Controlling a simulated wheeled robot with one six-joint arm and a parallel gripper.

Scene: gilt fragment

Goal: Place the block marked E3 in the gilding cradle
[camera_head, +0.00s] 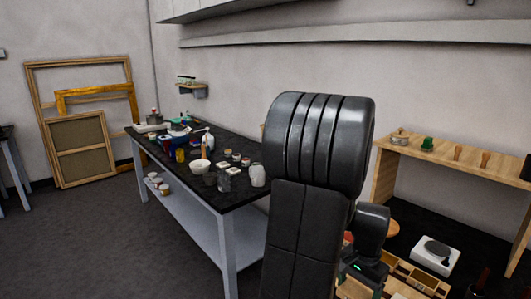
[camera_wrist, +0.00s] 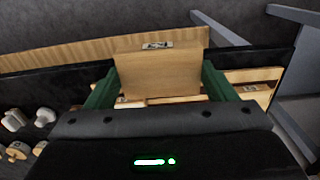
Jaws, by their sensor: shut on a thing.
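My gripper (camera_wrist: 160,78) shows in the wrist view, with a green finger on each side. It is shut on a light wooden block (camera_wrist: 158,73), held between the fingers. The block has a small pale label with dark marks on its upper edge; I cannot read it as E3. Behind and below the block is a pale wooden frame or tray (camera_wrist: 255,75), partly hidden by the block and the gripper. I cannot tell whether this is the gilding cradle. In the head view my arm hides the gripper and the block.
In the head view, a dark-topped table (camera_head: 232,189) with jars and bowls stands at middle left. At right, a wooden shelf (camera_head: 457,139) stands over a dark bench. A white device (camera_head: 437,256) and a divided wooden tray (camera_head: 417,278) sit there. Several small items (camera_wrist: 18,150) lie lower left in the wrist view.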

